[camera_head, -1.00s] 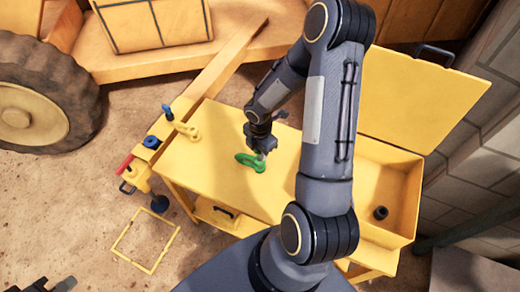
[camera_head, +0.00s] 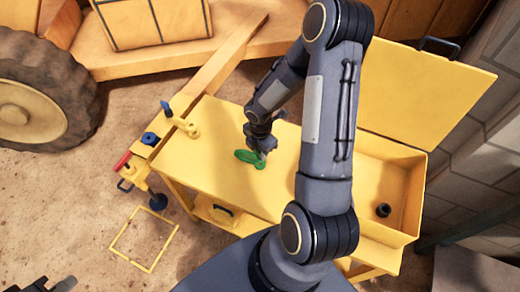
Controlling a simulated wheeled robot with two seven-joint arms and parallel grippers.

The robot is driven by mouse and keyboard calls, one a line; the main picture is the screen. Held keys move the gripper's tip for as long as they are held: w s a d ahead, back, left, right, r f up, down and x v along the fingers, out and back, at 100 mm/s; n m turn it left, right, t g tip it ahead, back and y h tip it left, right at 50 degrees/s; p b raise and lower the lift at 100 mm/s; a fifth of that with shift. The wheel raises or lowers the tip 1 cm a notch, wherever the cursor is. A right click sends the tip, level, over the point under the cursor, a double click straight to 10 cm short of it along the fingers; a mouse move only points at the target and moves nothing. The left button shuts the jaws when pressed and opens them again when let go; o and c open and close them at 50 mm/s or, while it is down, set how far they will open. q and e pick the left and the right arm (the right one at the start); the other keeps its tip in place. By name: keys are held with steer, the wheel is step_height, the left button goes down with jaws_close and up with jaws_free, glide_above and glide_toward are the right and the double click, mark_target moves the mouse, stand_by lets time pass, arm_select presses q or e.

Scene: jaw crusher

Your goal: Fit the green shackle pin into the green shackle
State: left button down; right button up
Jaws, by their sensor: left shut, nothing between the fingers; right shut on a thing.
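The green shackle (camera_head: 246,156) lies on the yellow bench top, just left of my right gripper's fingertips. My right gripper (camera_head: 264,152) points down over the bench and is shut at the shackle's right end. Green shows at its fingertips; the green shackle pin there is mostly hidden by the fingers and too small to make out. I cannot tell whether the pin is inside the shackle's holes. My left gripper (camera_head: 44,284) is shut and empty at the bottom left corner, partly cut off and far from the bench.
The yellow bench (camera_head: 215,150) has clear room left of the shackle. A yellow fitting (camera_head: 188,128) and a vise with a red part (camera_head: 122,162) are at its left end. An open yellow box (camera_head: 405,205) holding a dark ring (camera_head: 383,210) stands right.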

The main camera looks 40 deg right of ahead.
steer(key=shift+f, duration=0.3)
steer(key=o, duration=1.1)
steer(key=shift+r, duration=0.1)
step_height(320, 180, up, 8)
steer(key=shift+f+p, duration=0.15)
steer(key=shift+p, duration=0.15)
